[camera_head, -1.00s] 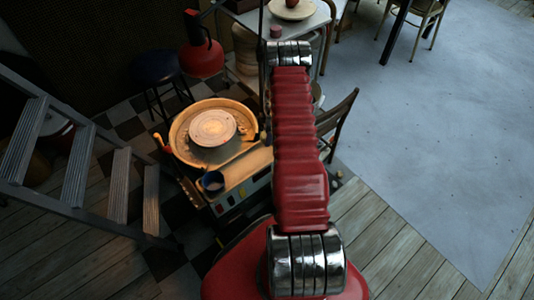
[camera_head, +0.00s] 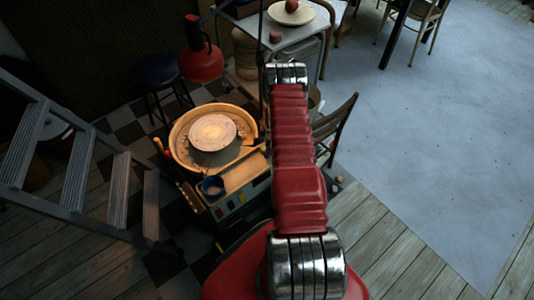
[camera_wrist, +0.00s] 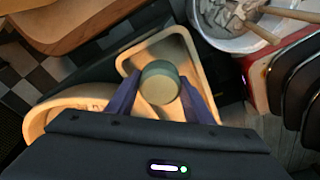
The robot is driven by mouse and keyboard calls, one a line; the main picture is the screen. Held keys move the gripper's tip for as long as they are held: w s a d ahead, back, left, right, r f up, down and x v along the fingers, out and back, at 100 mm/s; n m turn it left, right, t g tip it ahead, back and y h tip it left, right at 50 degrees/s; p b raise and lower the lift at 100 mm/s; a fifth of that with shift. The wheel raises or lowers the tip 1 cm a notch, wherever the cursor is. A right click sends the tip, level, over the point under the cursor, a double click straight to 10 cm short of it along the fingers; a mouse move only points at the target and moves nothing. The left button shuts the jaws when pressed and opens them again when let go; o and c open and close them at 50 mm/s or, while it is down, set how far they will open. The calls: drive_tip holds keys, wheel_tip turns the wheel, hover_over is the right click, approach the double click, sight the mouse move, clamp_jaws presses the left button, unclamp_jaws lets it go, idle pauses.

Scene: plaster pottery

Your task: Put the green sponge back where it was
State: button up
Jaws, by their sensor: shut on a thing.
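The green sponge (camera_wrist: 160,82) is a round green piece with a paler face, in the middle of the wrist view. My gripper (camera_wrist: 161,88) is shut on it, with one purple finger at its left and one at its right. Below the sponge lies a tan tray with a raised rim (camera_wrist: 178,41); the sponge appears to be over it, but I cannot tell the height. In the head view my own arm hides the gripper and the sponge.
A metal bowl (camera_wrist: 225,36) with tools is at upper right in the wrist view. A stepladder (camera_head: 77,175) stands left. A chair (camera_head: 335,130) and open floor (camera_head: 440,130) lie right.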

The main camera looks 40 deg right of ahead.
drive_tip(key=shift+f, duration=0.15)
drive_tip(key=shift+f, duration=1.95)
drive_tip(key=shift+f, duration=0.15)
drive_tip(key=o, duration=1)
drive_tip(key=shift+s+d+r, duration=0.15)
drive_tip(key=shift+r, duration=1.9)
drive_tip(key=shift+s+d+r, duration=0.2)
drive_tip(key=shift+r, duration=1.8)
drive_tip(key=shift+s+d+r, duration=0.15)
drive_tip(key=shift+r, duration=1.9)
